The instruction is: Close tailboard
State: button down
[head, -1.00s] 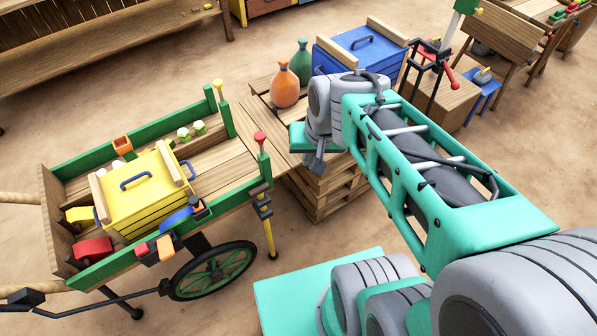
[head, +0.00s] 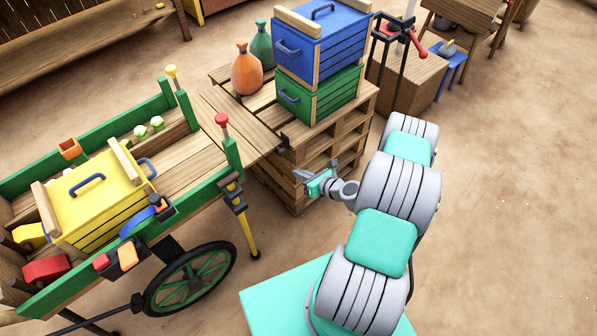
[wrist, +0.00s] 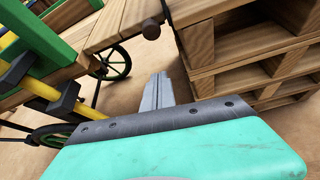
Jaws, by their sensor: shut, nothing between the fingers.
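The tailboard (head: 238,122) is a plank flap at the rear end of the green-sided cart (head: 62,292). It lies lowered, roughly level, with its far edge at the pallet stack (head: 330,150). In the wrist view the tailboard (wrist: 118,22) shows at the top, with a dark round knob (wrist: 151,29) at its edge. My gripper (head: 299,175) is shut and empty, low in front of the pallet stack and below the tailboard's height. Its fingers (wrist: 157,90) point toward the gap under the tailboard. Posts with a red-topped pin (head: 222,120) and a yellow-topped pin (head: 172,72) flank the cart's open end.
A yellow crate (head: 100,200) stands in the cart. A cart wheel (head: 190,280) is at lower left. Open ground lies right.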

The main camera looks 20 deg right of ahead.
jog(key=x, duration=0.8)
jog(key=r, duration=0.4)
jog(key=shift+w+d+r+p, duration=0.1)
jog(key=shift+d+p, duration=0.2)
jog(key=shift+p, duration=0.1)
jog(key=shift+d+r, duration=0.1)
